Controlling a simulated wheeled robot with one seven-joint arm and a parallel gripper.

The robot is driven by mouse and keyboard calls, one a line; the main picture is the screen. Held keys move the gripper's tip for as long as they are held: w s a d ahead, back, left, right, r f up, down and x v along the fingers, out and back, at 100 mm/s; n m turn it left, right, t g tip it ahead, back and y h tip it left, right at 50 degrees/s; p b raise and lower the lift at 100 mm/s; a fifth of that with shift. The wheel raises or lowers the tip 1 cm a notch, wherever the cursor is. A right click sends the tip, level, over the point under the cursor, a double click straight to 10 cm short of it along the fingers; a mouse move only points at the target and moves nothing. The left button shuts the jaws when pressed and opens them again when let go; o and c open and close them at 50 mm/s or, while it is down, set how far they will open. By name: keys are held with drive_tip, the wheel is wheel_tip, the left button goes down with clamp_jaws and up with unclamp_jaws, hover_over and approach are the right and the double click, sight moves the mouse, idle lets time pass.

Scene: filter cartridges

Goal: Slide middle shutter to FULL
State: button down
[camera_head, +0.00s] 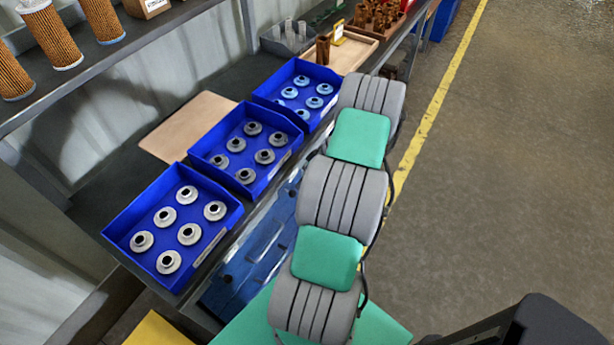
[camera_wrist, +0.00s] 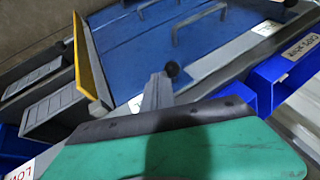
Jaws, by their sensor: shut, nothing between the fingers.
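A blue sliding panel (camera_wrist: 140,50), which looks like a shutter front, fills the upper middle of the wrist view. It has grey bar handles (camera_wrist: 200,18) and a black round knob (camera_wrist: 172,69) near its lower edge. My gripper (camera_wrist: 158,88) is shut and empty. Its narrow grey fingers lie close beside the knob; contact is unclear. In the head view the blue panel (camera_head: 262,250) shows below the bins, partly covered by my arm. My gripper is hidden there.
Blue bins (camera_head: 148,262) with metal end caps line the shelf above the panel. Another bin edge (camera_wrist: 265,92) stands close at right in the wrist view. A yellow strip (camera_wrist: 91,65) rises at left.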

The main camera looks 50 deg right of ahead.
drive_tip(key=d+f+b+v, duration=0.1)
drive_tip(key=d+b+v, duration=0.1)
drive_tip(key=v, duration=1)
drive_tip(key=shift+w+d, duration=0.2)
drive_tip(key=shift+w, duration=0.15)
